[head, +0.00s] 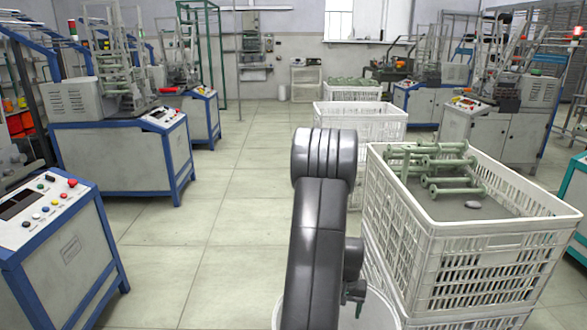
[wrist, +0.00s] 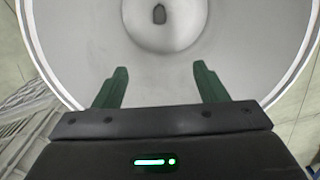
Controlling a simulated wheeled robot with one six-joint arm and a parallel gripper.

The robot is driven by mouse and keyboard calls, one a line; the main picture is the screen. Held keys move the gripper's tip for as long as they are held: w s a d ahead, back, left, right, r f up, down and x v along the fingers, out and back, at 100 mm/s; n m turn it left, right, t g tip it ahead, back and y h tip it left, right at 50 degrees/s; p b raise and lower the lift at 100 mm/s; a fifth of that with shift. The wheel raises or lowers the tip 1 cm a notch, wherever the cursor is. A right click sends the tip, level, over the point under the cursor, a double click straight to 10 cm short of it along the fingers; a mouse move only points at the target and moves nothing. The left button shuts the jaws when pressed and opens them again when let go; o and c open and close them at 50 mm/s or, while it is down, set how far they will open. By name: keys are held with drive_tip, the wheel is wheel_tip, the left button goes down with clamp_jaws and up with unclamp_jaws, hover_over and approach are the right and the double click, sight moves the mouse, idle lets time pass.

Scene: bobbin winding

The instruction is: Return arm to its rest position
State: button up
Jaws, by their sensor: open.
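My gripper (wrist: 160,80) is open, with its two dark green fingers spread apart and nothing between them. In the wrist view it is above a round white bin (wrist: 60,40). In the head view my dark grey arm rises in the middle and bends down. The gripper (head: 355,291) shows there only in part, beside the arm and over the white bin (head: 378,314), which is cut off by the bottom edge.
Blue-framed winding machines (head: 120,160) line the left. The tiled aisle (head: 225,210) is clear.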

drive_tip(key=shift+r+p, duration=0.4)
drive_tip(key=shift+r, duration=0.55)
